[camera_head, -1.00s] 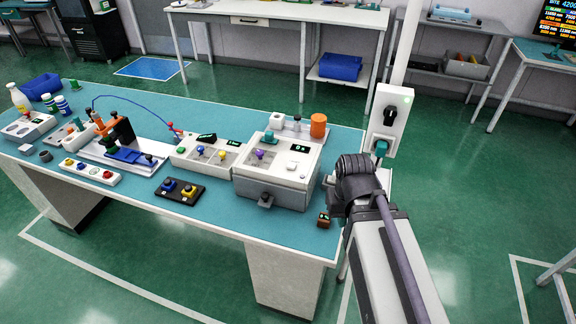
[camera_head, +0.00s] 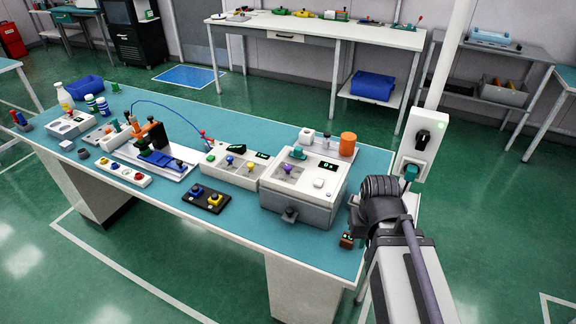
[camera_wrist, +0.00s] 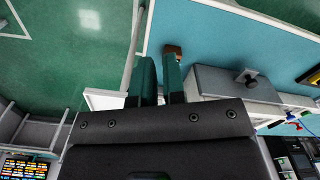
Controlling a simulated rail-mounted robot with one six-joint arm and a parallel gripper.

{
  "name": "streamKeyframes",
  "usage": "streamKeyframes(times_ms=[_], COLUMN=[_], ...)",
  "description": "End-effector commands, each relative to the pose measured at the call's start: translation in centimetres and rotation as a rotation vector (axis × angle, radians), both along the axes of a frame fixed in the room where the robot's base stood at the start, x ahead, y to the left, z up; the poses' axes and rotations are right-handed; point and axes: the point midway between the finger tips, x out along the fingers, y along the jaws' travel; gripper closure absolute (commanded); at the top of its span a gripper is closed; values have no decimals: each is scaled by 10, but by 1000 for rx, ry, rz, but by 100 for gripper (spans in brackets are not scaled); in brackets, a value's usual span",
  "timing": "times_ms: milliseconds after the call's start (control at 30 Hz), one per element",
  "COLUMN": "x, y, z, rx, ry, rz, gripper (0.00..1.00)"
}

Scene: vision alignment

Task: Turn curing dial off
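A grey-and-white box (camera_head: 300,208) with a small display stands at the right end of the teal-topped bench. It has a teal knob (camera_head: 298,153), a purple knob (camera_head: 284,169) and a dark front knob (camera_head: 290,213). A white panel on the post (camera_head: 422,142) carries a black knob and a green light. No label reading "curing" is legible, so I cannot tell which is the curing dial. My arm's dark end is right of the box in the head view; the fingertips are not clear there. In the wrist view my gripper (camera_wrist: 160,72) has two teal fingers slightly apart, apparently empty.
A small brown block (camera_head: 347,241) sits at the bench's front right edge, near my fingertips in the wrist view. A white unit with coloured knobs (camera_head: 232,167) and a black two-button box (camera_head: 207,199) stand left of the grey box. Green floor lies in front.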

Motion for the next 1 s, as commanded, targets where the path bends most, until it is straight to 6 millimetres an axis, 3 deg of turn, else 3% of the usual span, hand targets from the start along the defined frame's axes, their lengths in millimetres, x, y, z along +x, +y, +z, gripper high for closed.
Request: streamKeyframes(times_ms=[67,167,200,300,400,467,733,867,1000], x=[32,118,155,240,296,311,301,301,301], y=[25,80,107,174,211,214,210,210,210], z=[32,63,74,93,93,89,80,58,24], rx=[0,1,1,1,1,1,1,1,1], ry=[-1,-1,-1,-1,0,0,0,0,-1], rz=[55,118,121,83,-8,-72,-139,-138,-138], gripper=[82,72,68,59,49,44,43,43,43])
